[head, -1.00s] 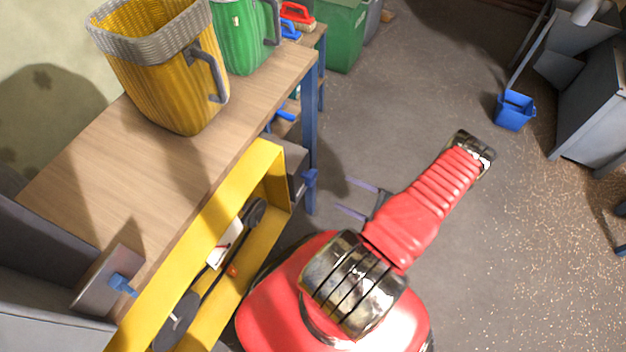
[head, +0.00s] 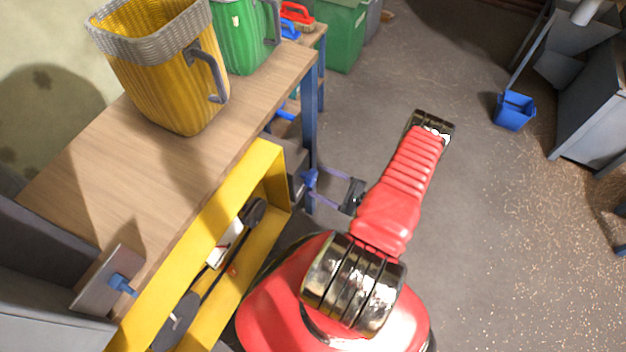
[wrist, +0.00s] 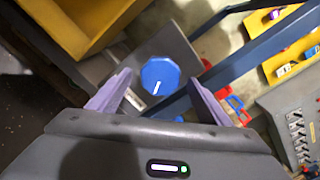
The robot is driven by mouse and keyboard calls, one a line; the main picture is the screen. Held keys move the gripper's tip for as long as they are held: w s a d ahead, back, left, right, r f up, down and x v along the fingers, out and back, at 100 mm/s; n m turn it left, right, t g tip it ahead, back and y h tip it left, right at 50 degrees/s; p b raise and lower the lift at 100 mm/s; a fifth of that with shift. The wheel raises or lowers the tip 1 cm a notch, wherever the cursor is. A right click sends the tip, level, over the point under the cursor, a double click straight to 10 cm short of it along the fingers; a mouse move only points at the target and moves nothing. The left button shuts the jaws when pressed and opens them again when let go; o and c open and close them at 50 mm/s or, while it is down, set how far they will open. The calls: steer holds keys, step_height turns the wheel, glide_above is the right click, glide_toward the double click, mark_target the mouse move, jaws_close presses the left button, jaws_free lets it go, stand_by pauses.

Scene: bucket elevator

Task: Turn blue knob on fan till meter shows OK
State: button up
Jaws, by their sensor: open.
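A blue knob (wrist: 159,74) with a white pointer mark sits on a grey housing (wrist: 176,42) in the wrist view. The knob also shows in the head view (head: 310,178), on the grey box below the bench's end. My gripper (wrist: 160,82) is open, its two purple fingers on either side of the knob in the picture; I cannot tell whether they touch it. In the head view my gripper (head: 320,187) is by the knob and the blue bench leg. A white dial with a red mark (head: 226,243) shows inside the yellow frame; I cannot read an OK meter.
The yellow frame (head: 262,170) with a belt and pulleys runs along the wooden bench (head: 150,165). A second blue knob (head: 122,284) is on a grey plate at left. A blue bench leg (wrist: 235,63) passes close to my right finger. Open floor lies at right.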

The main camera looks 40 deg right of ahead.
mark_target(314, 180)
steer(key=shift+x, duration=1.7)
steer(key=shift+c, duration=0.5)
steer(key=c, duration=0.9)
steer(key=shift+a, duration=0.25)
steer(key=shift+c, duration=0.2)
steer(key=shift+d, duration=0.15)
